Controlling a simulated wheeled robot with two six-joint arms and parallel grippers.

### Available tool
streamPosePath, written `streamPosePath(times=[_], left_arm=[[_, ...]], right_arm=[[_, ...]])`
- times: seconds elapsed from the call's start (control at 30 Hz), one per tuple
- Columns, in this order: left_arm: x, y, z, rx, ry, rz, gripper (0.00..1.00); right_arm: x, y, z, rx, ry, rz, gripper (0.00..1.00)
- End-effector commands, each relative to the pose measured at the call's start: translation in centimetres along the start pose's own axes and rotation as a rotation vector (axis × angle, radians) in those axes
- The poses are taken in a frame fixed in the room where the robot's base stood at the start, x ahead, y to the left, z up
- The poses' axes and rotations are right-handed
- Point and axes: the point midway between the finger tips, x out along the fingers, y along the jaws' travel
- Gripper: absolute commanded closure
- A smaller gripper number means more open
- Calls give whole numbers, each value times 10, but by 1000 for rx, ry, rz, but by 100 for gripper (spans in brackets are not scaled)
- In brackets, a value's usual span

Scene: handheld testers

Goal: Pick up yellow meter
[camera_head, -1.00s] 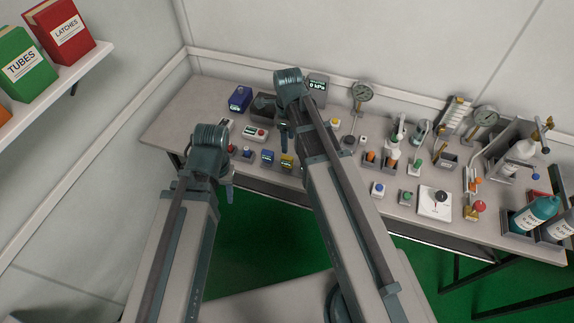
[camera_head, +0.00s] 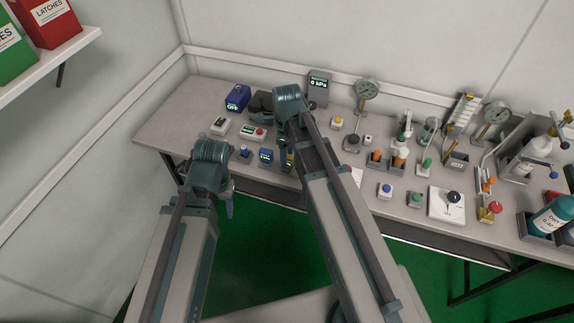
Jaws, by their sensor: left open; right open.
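My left gripper (camera_head: 229,203) is open and empty, lower left of the meters and in front of the bench's front edge.
The workbench (camera_head: 180,118) holds a blue OFF device (camera_head: 238,97), a grey kPa display (camera_head: 318,88), a gauge on a stand (camera_head: 367,90) and several buttons. Bottles and fixtures crowd the right side. The bench's left end is clear.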

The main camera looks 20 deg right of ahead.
Motion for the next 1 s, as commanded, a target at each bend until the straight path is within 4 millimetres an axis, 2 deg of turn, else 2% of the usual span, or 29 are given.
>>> streamPosePath(times=[0.03,0.17,0.47,0.8,1.0], left_arm=[[14,1,-1,0,0,0,50],[26,2,-2,0,0,0,50],[26,2,-2,0,0,0,50],[26,2,-2,0,0,0,50],[26,2,-2,0,0,0,50]], right_arm=[[14,1,0,0,0,0,38],[26,0,0,0,0,0,38],[26,0,0,0,0,0,38],[26,0,0,0,0,0,99],[26,0,0,0,0,0,100]])
